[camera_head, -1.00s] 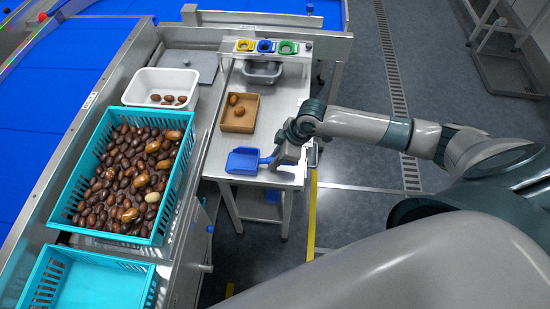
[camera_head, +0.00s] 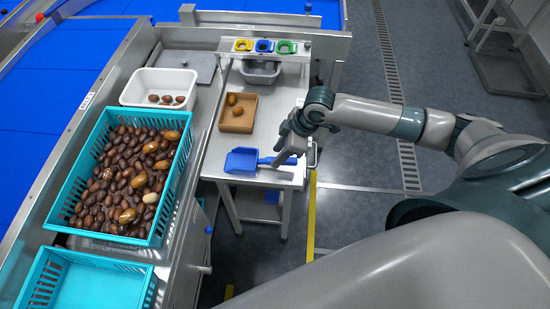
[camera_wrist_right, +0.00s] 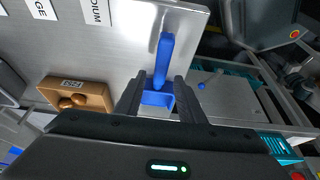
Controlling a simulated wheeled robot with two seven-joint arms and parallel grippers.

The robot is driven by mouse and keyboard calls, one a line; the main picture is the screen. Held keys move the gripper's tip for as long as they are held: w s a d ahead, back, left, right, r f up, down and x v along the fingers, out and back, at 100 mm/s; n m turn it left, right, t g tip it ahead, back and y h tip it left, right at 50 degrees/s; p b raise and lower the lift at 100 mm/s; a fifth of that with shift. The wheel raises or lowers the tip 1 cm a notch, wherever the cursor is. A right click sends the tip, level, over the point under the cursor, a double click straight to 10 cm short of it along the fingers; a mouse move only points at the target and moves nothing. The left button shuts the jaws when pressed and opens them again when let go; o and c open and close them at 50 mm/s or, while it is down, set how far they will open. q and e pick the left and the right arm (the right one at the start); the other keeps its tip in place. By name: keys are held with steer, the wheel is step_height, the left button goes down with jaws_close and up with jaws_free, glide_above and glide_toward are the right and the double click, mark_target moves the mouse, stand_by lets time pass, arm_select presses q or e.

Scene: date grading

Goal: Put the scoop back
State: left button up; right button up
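The blue scoop (camera_head: 243,161) lies on the steel table, its pan to the left and its handle to the right. My right gripper (camera_head: 282,151) is by the handle, seemingly a little above it. In the right wrist view the scoop's handle (camera_wrist_right: 165,55) runs up between and beyond the two spread fingers of the gripper (camera_wrist_right: 157,85), with gaps at both sides. The pan is largely hidden there by the gripper body. My left gripper is not in view.
A brown box (camera_head: 239,113) with two dates sits behind the scoop. A white tub (camera_head: 190,103) and a teal crate (camera_head: 160,232) of dates stand left. A rack (camera_head: 290,55) with yellow, blue and green pieces is at the back. The table's right edge is close to the handle.

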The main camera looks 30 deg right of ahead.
steer(key=b+v, duration=0.1)
steer(key=v, duration=0.7)
stand_by(0.5)
